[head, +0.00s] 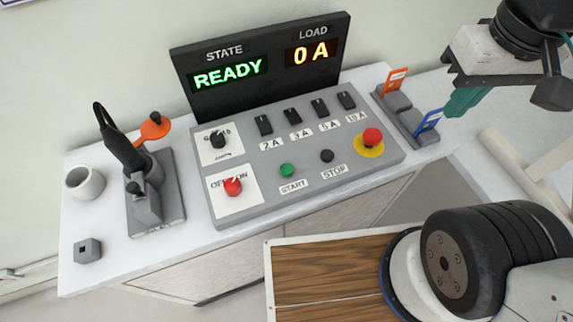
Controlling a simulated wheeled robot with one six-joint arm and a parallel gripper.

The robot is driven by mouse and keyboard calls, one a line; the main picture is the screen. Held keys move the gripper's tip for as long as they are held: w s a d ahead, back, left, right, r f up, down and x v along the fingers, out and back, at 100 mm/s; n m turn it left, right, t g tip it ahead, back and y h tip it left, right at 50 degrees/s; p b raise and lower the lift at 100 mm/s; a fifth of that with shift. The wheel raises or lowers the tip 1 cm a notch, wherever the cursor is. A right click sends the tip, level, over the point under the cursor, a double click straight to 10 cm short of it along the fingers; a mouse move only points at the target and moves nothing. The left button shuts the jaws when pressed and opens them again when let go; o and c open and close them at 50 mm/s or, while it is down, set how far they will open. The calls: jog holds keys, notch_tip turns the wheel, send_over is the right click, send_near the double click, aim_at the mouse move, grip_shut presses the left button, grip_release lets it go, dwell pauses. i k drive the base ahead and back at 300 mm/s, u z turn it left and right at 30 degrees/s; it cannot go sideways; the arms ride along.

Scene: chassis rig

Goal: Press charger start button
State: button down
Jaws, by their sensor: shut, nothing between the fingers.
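The grey control panel (258,196) lies on the white bench. Its green round button (286,170) sits above a START label (293,187). A black button (327,156) sits to its right above a STOP label. The display (260,88) at the back reads STATE READY in green and LOAD 0 A in amber.
A red mushroom button (372,137) on a yellow base is at the panel's right. A red knob (233,186) sits by the OFF/ON label. A charger plug stand (155,212), white cup (84,182) and grey block (87,250) are left.

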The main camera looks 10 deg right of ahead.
aim_at(285, 170)
jog(key=k, duration=0.5)
jog(key=z, duration=1.7)
jog(key=k, duration=1)
jog(key=u, duration=1.65)
